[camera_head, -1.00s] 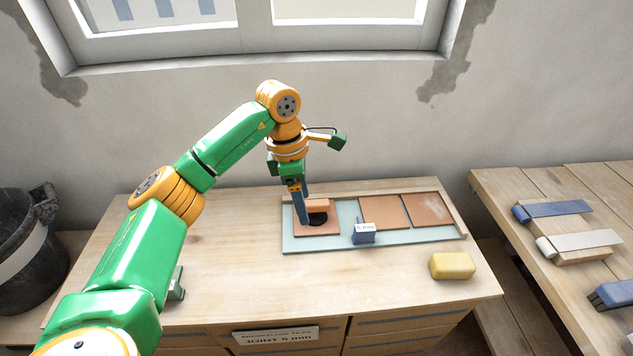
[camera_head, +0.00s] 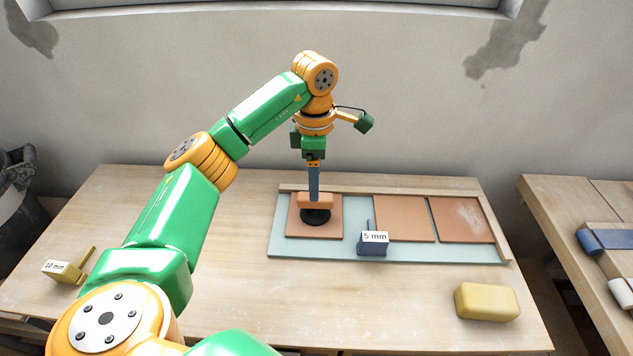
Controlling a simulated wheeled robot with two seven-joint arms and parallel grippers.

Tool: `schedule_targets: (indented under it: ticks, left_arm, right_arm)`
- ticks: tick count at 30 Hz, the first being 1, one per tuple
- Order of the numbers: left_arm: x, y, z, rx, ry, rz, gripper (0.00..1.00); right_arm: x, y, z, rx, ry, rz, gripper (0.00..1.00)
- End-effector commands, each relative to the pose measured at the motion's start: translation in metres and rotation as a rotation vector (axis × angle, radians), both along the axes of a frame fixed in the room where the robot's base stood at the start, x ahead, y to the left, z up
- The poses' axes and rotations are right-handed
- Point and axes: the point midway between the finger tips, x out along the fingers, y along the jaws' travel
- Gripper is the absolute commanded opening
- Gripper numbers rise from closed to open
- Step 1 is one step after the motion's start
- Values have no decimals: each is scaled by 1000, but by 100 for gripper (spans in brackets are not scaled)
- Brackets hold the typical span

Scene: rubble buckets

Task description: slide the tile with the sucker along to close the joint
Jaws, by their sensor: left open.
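The sucker has an orange handle (camera_head: 325,199) and a black cup (camera_head: 317,218), and stands on the leftmost terracotta tile (camera_head: 299,228). My left gripper (camera_head: 314,196) points straight down with its fingers at the handle. It is open; whether the fingers touch the handle I cannot tell. A wide gap parts this tile from the middle tile (camera_head: 404,219). The right tile (camera_head: 464,222), with a pale smear, lies beside the middle one with a narrow joint. A blue block marked 5 mm (camera_head: 373,249) stands in front of the wide gap. My right gripper is not in view.
The tiles lie on a pale blue-green board (camera_head: 315,253) with a wooden strip (camera_head: 496,232) along its back and right side. A yellow sponge (camera_head: 487,302) lies front right. A 10 mm block (camera_head: 63,271) stands at left. The bench front middle is clear.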

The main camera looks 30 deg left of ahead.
Motion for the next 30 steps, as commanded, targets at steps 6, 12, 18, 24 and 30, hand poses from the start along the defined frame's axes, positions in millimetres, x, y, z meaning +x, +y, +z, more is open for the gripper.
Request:
schedule_targets:
  ticks: [6,12,18,24,30]
  left_arm:
    - [-1,0,-39,0,5,0,75]
    - [-1,0,-62,1,3,0,75]
    - [-1,0,-64,0,1,0,75]
    - [-1,0,-64,0,1,0,34]
    - [-1,0,-64,0,1,0,0]
  right_arm:
    - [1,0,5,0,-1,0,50]
    - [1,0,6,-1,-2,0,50]
    - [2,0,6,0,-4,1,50]
    - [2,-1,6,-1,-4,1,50]
    - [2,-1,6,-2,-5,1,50]
